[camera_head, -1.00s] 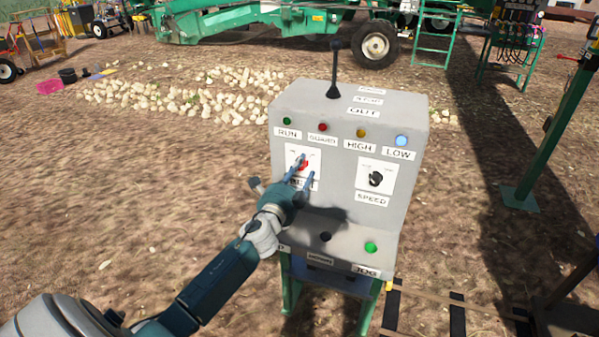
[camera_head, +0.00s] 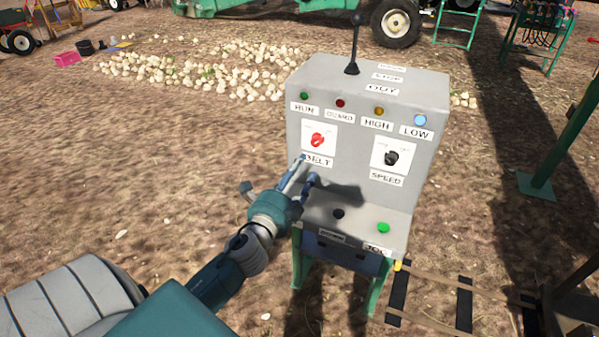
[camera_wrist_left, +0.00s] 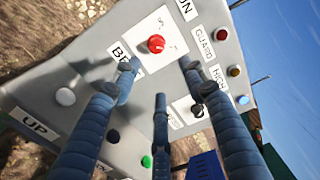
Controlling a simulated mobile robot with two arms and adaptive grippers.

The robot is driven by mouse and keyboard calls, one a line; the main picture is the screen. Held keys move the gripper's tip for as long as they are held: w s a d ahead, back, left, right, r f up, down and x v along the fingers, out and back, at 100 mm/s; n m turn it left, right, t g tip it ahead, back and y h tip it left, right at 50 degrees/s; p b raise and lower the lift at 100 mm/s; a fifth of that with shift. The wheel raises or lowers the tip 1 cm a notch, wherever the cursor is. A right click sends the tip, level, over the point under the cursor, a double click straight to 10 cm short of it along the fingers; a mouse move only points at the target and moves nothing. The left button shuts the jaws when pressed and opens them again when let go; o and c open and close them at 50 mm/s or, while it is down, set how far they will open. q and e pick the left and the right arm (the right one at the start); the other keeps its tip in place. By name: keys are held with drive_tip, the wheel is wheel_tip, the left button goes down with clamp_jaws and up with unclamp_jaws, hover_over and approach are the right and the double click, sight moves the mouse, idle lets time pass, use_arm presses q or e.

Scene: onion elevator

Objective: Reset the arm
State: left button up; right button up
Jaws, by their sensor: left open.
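My left gripper (camera_head: 307,170) is open and empty in front of the grey control box (camera_head: 300,75), just below the red belt knob (camera_head: 317,140). In the left wrist view its blue fingers are spread, and the red knob (camera_wrist_left: 156,44) shows beyond them, apart from the fingertips. The black speed knob (camera_head: 391,158) is to the right on the box face. My left arm comes in from the lower left. My right gripper is not in view.
A black lever (camera_head: 353,45) stands on top of the box. A green button (camera_head: 383,228) is on its lower ledge. Several pale onions (camera_head: 205,70) lie on the dirt behind. A green post (camera_head: 565,145) stands at right.

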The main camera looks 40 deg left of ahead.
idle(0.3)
use_arm(q)
drive_tip(key=s+d+f+n+g+h, duration=0.1)
drive_tip(key=s+d+f+n+g, duration=0.3)
drive_tip(key=f, duration=0.9)
drive_tip(key=s+a+f+n+g, duration=0.15)
drive_tip(key=s+f, duration=0.35)
drive_tip(key=f, duration=0.9)
drive_tip(key=s+d+f+n+g+h, duration=0.1)
drive_tip(key=s+d+f+g, duration=0.3)
drive_tip(key=f, duration=0.9)
drive_tip(key=s+d+f+n+g, duration=0.2)
drive_tip(key=s+f, duration=0.4)
drive_tip(key=s, duration=0.6)
drive_tip(key=s+d+f+n+g+h, duration=0.1)
drive_tip(key=s+d+f+n+g, duration=0.1)
drive_tip(key=s+d+f, duration=0.2)
drive_tip(key=s+d+f+n+g+h, duration=0.1)
drive_tip(key=s+f, duration=0.9)
drive_tip(key=s, duration=1)
drive_tip(key=shift+d+f+n+g, duration=0.15)
drive_tip(key=shift+d+n+g, duration=0.7)
drive_tip(key=shift+d+g, duration=0.25)
